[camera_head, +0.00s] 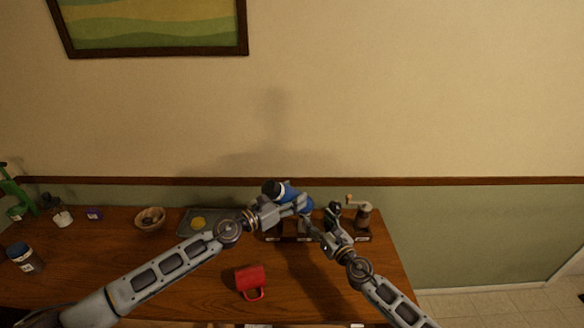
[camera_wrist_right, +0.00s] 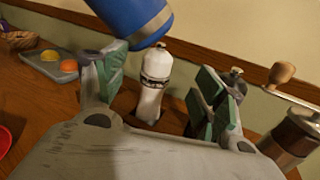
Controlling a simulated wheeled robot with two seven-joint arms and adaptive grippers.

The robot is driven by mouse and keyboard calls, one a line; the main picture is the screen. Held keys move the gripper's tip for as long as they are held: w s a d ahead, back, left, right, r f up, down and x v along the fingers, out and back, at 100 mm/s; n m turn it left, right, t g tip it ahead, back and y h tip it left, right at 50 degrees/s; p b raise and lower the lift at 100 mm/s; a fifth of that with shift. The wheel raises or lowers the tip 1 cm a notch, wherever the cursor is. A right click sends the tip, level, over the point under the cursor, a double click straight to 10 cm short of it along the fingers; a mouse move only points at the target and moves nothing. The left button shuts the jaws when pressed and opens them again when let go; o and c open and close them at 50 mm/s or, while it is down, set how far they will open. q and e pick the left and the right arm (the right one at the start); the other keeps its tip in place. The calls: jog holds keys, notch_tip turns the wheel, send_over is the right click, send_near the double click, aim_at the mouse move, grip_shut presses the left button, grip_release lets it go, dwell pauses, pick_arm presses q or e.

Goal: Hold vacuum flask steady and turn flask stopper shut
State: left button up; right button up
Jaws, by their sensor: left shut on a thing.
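The vacuum flask (camera_head: 288,193) is blue with a black end at its upper left and is held tilted above the back of the counter. Its lower part, with a silver band, also shows at the top of the right wrist view (camera_wrist_right: 140,15). I take the black end to be the stopper (camera_head: 272,188); whether it is fully seated is too small to tell. My left gripper (camera_head: 297,204) is shut on the flask's body and partly hides it. My right gripper (camera_wrist_right: 160,88) is open, with its fingers spread below the flask and apart from it.
A white bottle (camera_wrist_right: 155,75) stands beyond my right fingers. A grinder with a wooden knob (camera_head: 363,214) stands to the right. A red mug (camera_head: 251,279) is on the front counter. A grey tray (camera_head: 187,228) and a bowl (camera_head: 150,218) are at the left. The front left counter is mostly clear.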

notch_tip(320, 180, up, 17)
jog(key=s+d+m+t+h, duration=0.1)
jog(key=m+t+h, duration=0.35)
jog(key=h, duration=0.25)
jog(key=s+a+r+m+g+h, duration=0.1)
jog(key=s+a+r+h, duration=0.2)
jog(key=s+a, duration=0.3)
jog(key=s+a+r+m+g+h, duration=0.2)
jog(key=s+a, duration=0.4)
jog(key=a, duration=0.1)
jog(key=shift+r+h, duration=0.4)
jog(key=shift+w, duration=0.15)
jog(key=shift+f+x, duration=0.2)
jog(key=shift+x, duration=5.7)
grip_shut()
